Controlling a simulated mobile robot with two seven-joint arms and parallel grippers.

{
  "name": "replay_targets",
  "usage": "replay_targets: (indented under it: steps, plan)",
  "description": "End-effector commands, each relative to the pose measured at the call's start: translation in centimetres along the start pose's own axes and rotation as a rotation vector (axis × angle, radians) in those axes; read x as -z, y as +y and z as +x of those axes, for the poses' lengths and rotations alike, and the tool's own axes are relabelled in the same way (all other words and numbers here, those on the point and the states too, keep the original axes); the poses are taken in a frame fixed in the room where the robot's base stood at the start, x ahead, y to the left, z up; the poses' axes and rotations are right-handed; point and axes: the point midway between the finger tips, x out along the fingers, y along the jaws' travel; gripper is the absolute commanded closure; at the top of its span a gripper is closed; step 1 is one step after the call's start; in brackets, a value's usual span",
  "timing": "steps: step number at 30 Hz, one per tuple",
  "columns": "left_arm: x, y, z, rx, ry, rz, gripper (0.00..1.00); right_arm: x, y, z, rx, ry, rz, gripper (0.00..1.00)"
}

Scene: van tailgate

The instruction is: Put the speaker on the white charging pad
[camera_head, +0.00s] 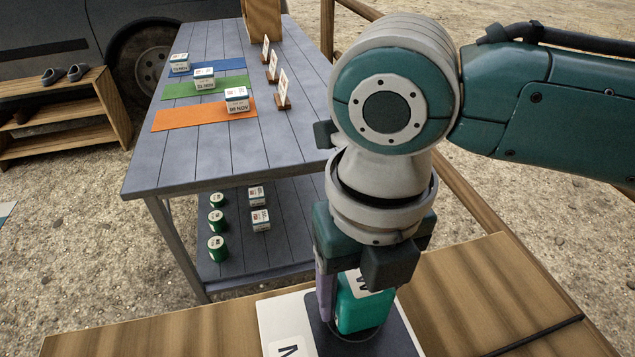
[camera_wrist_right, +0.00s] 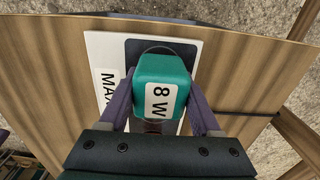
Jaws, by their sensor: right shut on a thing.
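The speaker is a teal rounded block with a white "8 W" label (camera_head: 352,312); it also shows in the right wrist view (camera_wrist_right: 165,72). My right gripper (camera_head: 345,290) is shut on it, with a purple finger on each side in the wrist view. The white charging pad (camera_head: 275,318) lies on the wooden surface under the speaker, with a dark area and a label partly reading "MAX" (camera_wrist_right: 108,85). The speaker is over the dark area; whether it touches the pad I cannot tell. My left gripper is not in view.
The wooden surface (camera_head: 180,335) around the pad is mostly clear, with a dark strap (camera_head: 535,335) at right. Behind is a grey slatted table (camera_head: 180,140) with coloured mats, small boxes and cards, and green tins on its lower shelf. A wooden rack with shoes stands at left.

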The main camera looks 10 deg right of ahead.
Motion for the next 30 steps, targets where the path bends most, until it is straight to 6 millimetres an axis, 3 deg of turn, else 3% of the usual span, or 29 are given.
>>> replay_targets:
  steps: [3, 14, 15, 22, 30]
  plan:
    - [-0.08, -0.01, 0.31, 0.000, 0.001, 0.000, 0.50, -0.01, 0.02, 1.03, -0.001, 0.000, 0.000, 1.00]
    - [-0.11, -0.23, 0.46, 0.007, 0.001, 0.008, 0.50, -0.03, 0.03, 1.36, -0.001, -0.001, 0.000, 1.00]
    - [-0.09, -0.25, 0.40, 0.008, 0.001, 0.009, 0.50, -0.02, 0.02, 1.30, -0.001, -0.001, 0.000, 0.32]
    - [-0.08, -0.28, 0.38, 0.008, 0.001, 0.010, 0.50, -0.01, 0.02, 1.28, -0.001, -0.001, 0.000, 0.06]
    - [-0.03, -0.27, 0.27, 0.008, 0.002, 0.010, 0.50, -0.02, 0.02, 1.10, -0.001, -0.001, 0.000, 0.05]
